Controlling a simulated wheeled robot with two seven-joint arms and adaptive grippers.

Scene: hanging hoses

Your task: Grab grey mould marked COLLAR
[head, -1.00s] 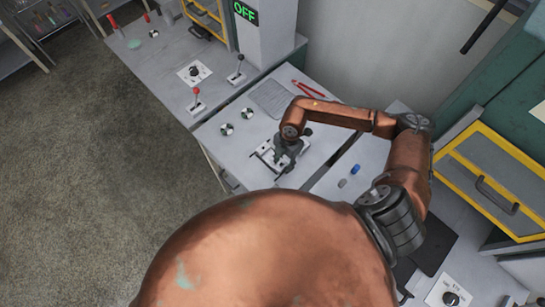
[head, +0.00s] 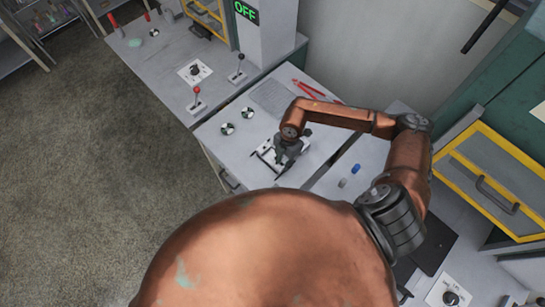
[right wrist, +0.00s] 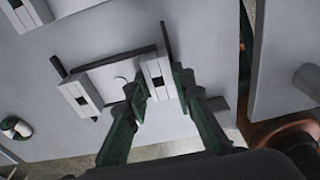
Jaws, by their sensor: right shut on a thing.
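My right gripper (head: 281,166) is over the pale worktop and points down at a small grey mould fixture (head: 262,155). In the right wrist view its two dark green fingers (right wrist: 157,98) are on either side of a light grey block (right wrist: 155,66) with a dark square hole, shut on it. A second similar block (right wrist: 80,97) sits at the other end of a grey plate (right wrist: 105,77). The word COLLAR is not legible in either view. My left gripper is not in view.
Blue and grey capsule-shaped pieces (head: 356,169) lie right of the gripper.

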